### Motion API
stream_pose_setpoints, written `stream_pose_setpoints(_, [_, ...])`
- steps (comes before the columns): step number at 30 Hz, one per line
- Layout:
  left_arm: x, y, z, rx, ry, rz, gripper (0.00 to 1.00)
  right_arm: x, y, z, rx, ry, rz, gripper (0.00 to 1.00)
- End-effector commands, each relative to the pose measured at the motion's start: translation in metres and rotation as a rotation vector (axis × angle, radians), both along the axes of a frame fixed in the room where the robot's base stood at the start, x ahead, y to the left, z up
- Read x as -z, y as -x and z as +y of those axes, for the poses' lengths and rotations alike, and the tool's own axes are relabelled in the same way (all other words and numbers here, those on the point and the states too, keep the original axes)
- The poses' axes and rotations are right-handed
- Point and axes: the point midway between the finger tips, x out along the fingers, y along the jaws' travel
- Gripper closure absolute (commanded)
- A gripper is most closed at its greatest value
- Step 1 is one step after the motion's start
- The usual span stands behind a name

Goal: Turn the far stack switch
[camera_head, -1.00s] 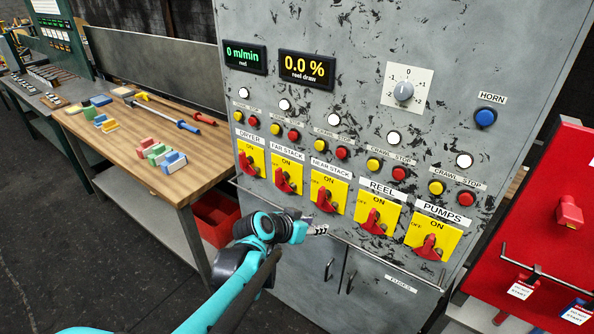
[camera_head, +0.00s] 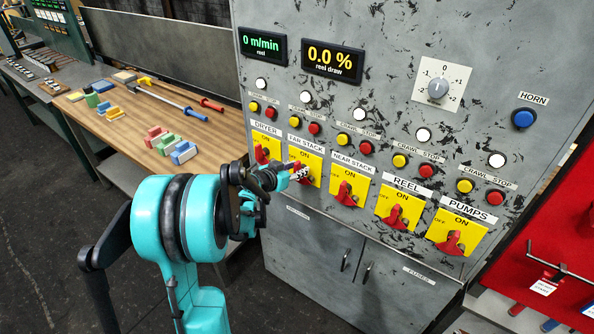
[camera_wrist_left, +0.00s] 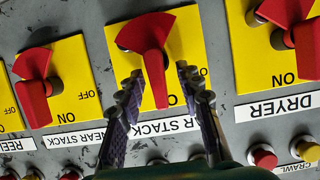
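The far stack switch is a red handle on a yellow ON/OFF plate (camera_head: 312,161), second from the left in the row. In the left wrist view its red handle (camera_wrist_left: 150,50) points down toward the label and partly covers the ON lettering. My left gripper (camera_head: 298,173) is at this switch in the head view and hides much of the handle. In the left wrist view the fingers of my left gripper (camera_wrist_left: 163,88) are apart, one on each side of the handle's narrow end. I cannot tell whether they touch it. My right gripper is out of view.
The dryer switch (camera_head: 262,155) sits close on the left and the near stack switch (camera_head: 345,192) on the right. Crawl and stop buttons line the panel above. A rail crosses below the switches. A wooden bench (camera_head: 120,140) with coloured blocks and tools stands left.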

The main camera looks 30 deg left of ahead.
Motion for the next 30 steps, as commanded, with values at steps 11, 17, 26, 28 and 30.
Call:
stream_pose_setpoints(11, [0.0007, -0.0026, -0.0005, 0.0, 0.0, 0.001, 0.86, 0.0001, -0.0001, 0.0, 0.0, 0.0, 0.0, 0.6])
stream_pose_setpoints(17, [0.0006, -0.0025, -0.0005, 0.001, 0.0, 0.0, 1.0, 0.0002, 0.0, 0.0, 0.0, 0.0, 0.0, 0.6])
stream_pose_setpoints(26, [0.0011, -0.0027, 0.0008, 0.0, 0.044, 0.004, 1.0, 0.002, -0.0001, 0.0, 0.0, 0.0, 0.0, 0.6])
stream_pose_setpoints(28, [0.0014, -0.0028, 0.0018, 0.0, 0.072, 0.007, 1.0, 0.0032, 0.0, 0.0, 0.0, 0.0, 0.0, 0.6])
stream_pose_setpoints(30, [0.0017, -0.0029, 0.0028, 0.0, 0.114, 0.009, 1.0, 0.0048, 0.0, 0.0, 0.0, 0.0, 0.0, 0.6])
